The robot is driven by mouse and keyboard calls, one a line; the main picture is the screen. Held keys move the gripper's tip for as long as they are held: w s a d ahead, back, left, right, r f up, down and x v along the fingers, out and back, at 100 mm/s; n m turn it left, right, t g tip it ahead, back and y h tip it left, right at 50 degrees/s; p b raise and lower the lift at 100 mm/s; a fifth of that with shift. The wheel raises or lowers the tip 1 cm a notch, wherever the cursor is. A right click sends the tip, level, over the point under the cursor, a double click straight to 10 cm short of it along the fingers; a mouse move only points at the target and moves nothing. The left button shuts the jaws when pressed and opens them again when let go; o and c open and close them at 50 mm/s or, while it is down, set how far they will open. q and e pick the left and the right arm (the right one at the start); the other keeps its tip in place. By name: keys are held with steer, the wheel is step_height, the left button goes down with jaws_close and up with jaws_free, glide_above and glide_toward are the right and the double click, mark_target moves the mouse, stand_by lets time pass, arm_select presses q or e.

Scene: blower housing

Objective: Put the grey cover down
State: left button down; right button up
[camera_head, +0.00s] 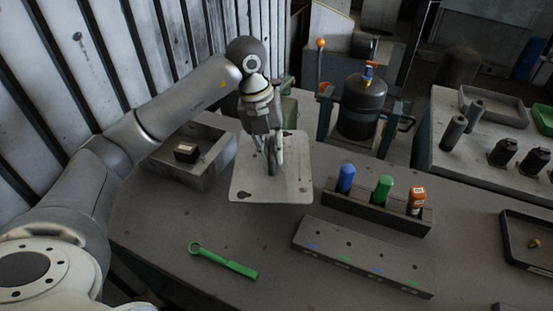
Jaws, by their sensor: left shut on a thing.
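The grey cover (290,185) is a flat, light square plate with dark keyhole-like slots near its corners. It is in the middle of the head view, over the left part of the workbench. My left gripper (273,165) points down over the middle of the cover and is shut on it, at a part that the fingers hide. I cannot tell whether the cover touches the bench or hangs just above it. My right gripper is out of view.
A grey bin (214,172) with a dark box is left of the cover. A rack (393,218) with coloured bottles and a marked block (360,258) are to the right. A green wrench (222,260) lies in front. Bare bench lies between wrench and block.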

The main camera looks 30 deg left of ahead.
arm_select(q)
steer(key=w+f, duration=0.1)
steer(key=w+a+f, duration=0.1)
steer(key=f, duration=0.1)
steer(key=w+f+p, duration=0.1)
steer(key=w+f, duration=0.1)
steer(key=shift+a+f, duration=0.2)
steer(key=shift+f, duration=0.05)
step_height(320, 180, down, 3)
steer(key=shift+r+p, duration=0.1)
steer(key=shift+p, duration=0.55)
steer(key=shift+f, duration=0.3)
steer(key=c, duration=1.5)
jaws_free()
